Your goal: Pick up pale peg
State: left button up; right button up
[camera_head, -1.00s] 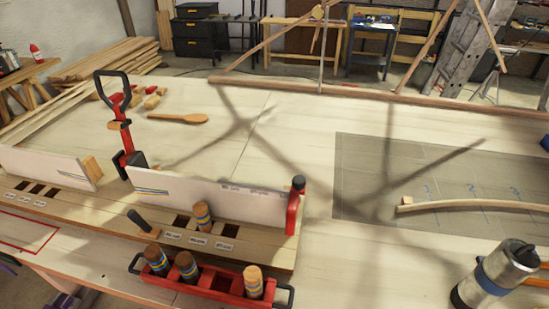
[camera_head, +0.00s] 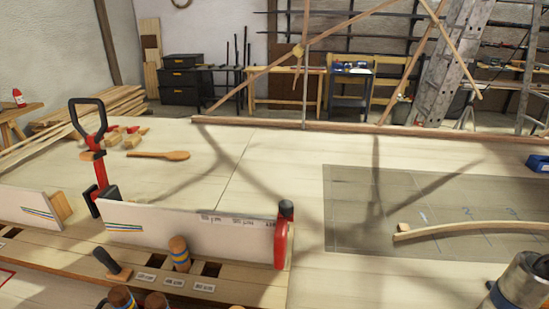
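No clearly pale peg shows in the head view now. A brown peg with blue and yellow bands (camera_head: 180,254) stands upright in a slot of the wooden slotted board (camera_head: 255,292). The tops of two darker brown pegs, one (camera_head: 122,298) and another (camera_head: 157,301), show at the bottom edge. The red tray that holds them is almost wholly cut off below the picture.
A white upright panel (camera_head: 190,220) with a red clamp (camera_head: 282,240) stands behind the slots. A red-handled tool (camera_head: 100,165), a wooden spoon (camera_head: 160,155), a bent lath (camera_head: 460,228) and a metal flask (camera_head: 522,284) are on the table. The table's middle is clear.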

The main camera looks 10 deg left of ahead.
aim_at(178, 249)
jog(key=u, duration=1.1)
